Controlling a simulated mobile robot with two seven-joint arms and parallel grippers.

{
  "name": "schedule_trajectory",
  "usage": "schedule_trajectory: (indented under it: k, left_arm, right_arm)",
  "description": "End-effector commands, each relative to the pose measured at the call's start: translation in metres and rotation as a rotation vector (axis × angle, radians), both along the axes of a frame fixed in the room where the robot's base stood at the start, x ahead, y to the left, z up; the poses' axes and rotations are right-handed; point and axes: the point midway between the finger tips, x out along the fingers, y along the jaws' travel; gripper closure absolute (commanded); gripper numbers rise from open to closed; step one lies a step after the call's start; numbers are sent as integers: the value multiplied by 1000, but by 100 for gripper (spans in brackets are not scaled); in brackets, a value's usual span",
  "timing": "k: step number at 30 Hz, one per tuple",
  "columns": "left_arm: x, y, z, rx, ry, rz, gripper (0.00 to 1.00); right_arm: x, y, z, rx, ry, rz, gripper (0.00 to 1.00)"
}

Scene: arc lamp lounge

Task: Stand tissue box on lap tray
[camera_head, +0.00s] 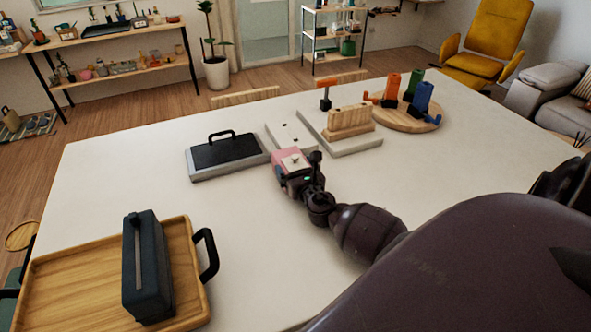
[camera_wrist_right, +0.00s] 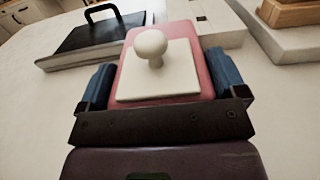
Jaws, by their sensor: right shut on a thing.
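The tissue box appears to be the pink box (camera_head: 284,156) with a white square top and a round white knob. In the right wrist view the pink box (camera_wrist_right: 212,62) sits between the blue finger pads of my right gripper (camera_wrist_right: 160,85), which is shut on it. In the head view my right gripper (camera_head: 293,168) is over the middle of the table; I cannot tell whether the box touches the tabletop. The lap tray (camera_head: 75,275) is wooden with black handles, at the front left, well away from the gripper. My left gripper is not in view.
A dark navy case (camera_head: 146,265) stands on the tray's right part; the tray's left part is bare. A grey-black handled plate (camera_head: 226,157), a white block (camera_head: 291,136), a wooden block (camera_head: 350,121) and a round board (camera_head: 407,124) with coloured items stand farther back. The table (camera_head: 270,230) between is clear.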

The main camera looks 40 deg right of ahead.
Motion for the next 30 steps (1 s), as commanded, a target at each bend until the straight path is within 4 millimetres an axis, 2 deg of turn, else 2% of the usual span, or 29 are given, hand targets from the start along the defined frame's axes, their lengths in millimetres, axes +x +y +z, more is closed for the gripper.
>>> schedule_trajectory:
  k: [8, 9, 11, 21, 26, 30]
  left_arm:
    - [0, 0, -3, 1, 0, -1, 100]
    - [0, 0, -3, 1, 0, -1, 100]
    - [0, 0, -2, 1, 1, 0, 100]
    - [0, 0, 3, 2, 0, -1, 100]
    - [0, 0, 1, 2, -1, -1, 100]
    - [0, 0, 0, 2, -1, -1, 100]
  right_arm:
    - [1, 0, -2, -1, -2, 0, 44]
    - [0, 0, -3, 0, 0, 0, 7]
    - [0, 0, -2, 0, 0, 0, 0]
    - [0, 0, 3, 0, 0, 0, 0]
    - [-23, 7, 0, 1, 2, 1, 0]
    - [-48, 15, -1, 2, 3, 0, 0]
